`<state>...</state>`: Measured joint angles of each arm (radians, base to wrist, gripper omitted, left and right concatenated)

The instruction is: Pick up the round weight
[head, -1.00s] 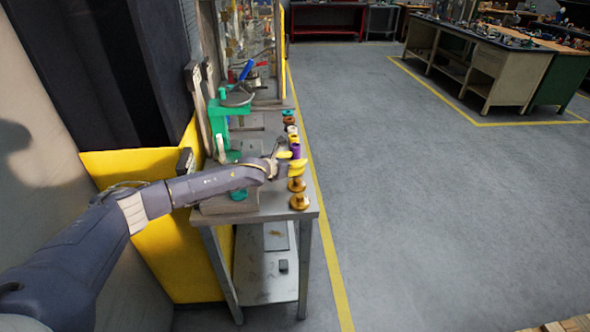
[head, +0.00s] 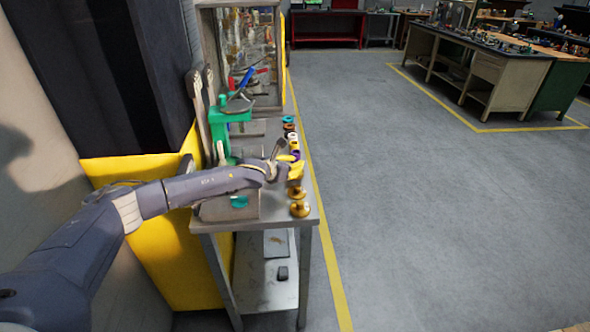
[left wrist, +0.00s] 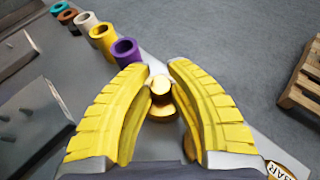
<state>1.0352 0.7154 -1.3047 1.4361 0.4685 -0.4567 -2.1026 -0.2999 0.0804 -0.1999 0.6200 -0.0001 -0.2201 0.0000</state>
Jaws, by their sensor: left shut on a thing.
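The round weight (left wrist: 161,88) is a gold, brass-like disc with a knob on top. It sits between the fingertips of my left gripper (left wrist: 160,77) in the left wrist view. The yellow ribbed fingers close in on its knob. In the head view my left gripper (head: 294,166) is over the right edge of the workbench, with a gold weight (head: 297,192) just below the fingers. I cannot tell whether the held weight is still touching the bench. My right gripper is not in view.
A row of coloured rings, with a purple one (left wrist: 125,51) nearest, runs along the edge of the bench (head: 308,212). Another gold weight (head: 299,209) stands at its near corner. A green fixture (head: 226,125) stands left of the row.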

